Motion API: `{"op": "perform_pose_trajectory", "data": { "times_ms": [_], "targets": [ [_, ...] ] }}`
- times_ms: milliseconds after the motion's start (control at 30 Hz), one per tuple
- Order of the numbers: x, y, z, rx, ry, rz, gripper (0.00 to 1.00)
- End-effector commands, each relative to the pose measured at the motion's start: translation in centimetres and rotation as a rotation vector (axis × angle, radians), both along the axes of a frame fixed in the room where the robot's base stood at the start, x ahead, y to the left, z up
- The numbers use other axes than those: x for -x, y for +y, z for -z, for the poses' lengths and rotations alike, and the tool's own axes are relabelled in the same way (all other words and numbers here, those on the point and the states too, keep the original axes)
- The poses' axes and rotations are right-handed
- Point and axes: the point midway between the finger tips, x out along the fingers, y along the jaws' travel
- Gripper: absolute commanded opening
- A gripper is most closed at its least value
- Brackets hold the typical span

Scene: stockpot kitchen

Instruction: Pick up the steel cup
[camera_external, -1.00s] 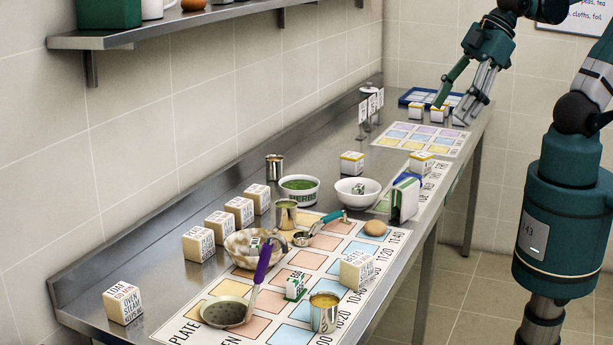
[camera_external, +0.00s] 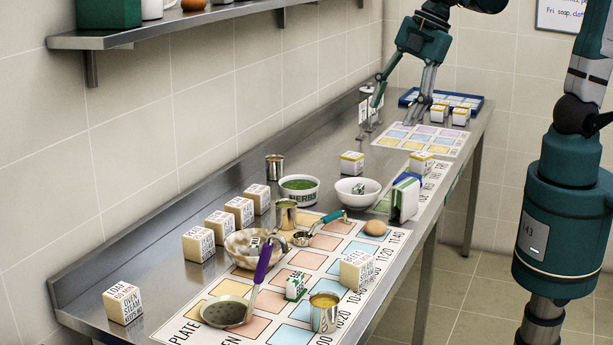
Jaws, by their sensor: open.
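Three steel cups stand on the counter. One steel cup (camera_external: 275,168) stands at the back, beside the herbs bowl. A second steel cup (camera_external: 286,216) with something greenish in it stands at the middle, by the wooden bowl. A third steel cup (camera_external: 323,315) with yellow contents stands at the front edge of the printed sheet. My gripper (camera_external: 393,113) is open and empty, with its fingers spread, over the far end of the counter. It is well apart from all three cups.
Several labelled cubes line the counter's left side, such as one cube (camera_external: 198,244).

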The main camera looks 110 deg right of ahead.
Motion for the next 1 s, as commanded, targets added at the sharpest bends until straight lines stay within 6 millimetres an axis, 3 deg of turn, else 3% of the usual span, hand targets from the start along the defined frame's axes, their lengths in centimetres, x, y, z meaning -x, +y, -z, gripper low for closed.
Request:
{"op": "perform_pose_trajectory", "data": {
  "times_ms": [567,1000],
  "targets": [
    [-7.8,-3.9,4.0,0.117,0.139,-0.265,0.52],
    [-13.2,-7.2,8.8,0.178,0.246,-0.476,0.52]
  ]
}}
